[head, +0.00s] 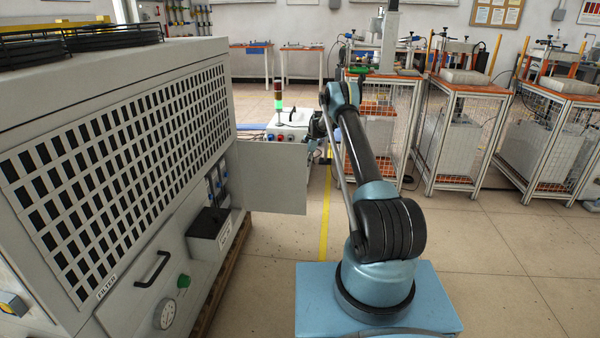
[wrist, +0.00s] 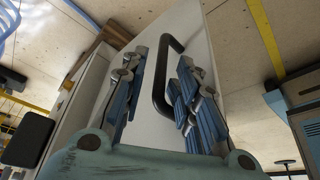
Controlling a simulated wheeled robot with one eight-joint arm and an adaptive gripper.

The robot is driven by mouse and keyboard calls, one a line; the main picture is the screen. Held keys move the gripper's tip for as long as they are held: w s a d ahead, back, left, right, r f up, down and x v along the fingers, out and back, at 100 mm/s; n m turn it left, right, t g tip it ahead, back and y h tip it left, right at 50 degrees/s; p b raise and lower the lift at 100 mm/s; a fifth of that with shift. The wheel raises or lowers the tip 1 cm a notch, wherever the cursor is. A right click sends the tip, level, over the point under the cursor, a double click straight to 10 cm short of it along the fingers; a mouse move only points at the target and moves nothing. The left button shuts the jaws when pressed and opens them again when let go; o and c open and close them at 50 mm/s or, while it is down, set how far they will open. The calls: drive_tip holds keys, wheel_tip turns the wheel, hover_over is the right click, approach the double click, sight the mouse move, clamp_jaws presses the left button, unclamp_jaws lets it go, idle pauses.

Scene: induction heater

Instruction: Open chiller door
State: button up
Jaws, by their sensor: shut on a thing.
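The grey chiller (head: 110,150) fills the left of the head view. Its door (head: 280,180) stands swung out from the chiller's front, leaving an opening with fittings (head: 216,185) visible inside. In the wrist view the pale door panel (wrist: 190,30) carries a black bar handle (wrist: 157,90). My gripper (wrist: 165,62) is shut on this door handle, with blue-padded fingers on both sides of it. In the head view my gripper (head: 318,128) is at the door's outer edge, partly hidden by my arm; the handle is hidden there.
A second black handle (head: 153,269) is on a lower panel. A machine with a signal light (head: 279,100) stands behind the door. Caged workstations (head: 455,130) line the back right. Floor at right is clear.

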drive_tip(key=v, duration=0.8)
drive_tip(key=shift+r, duration=0.4)
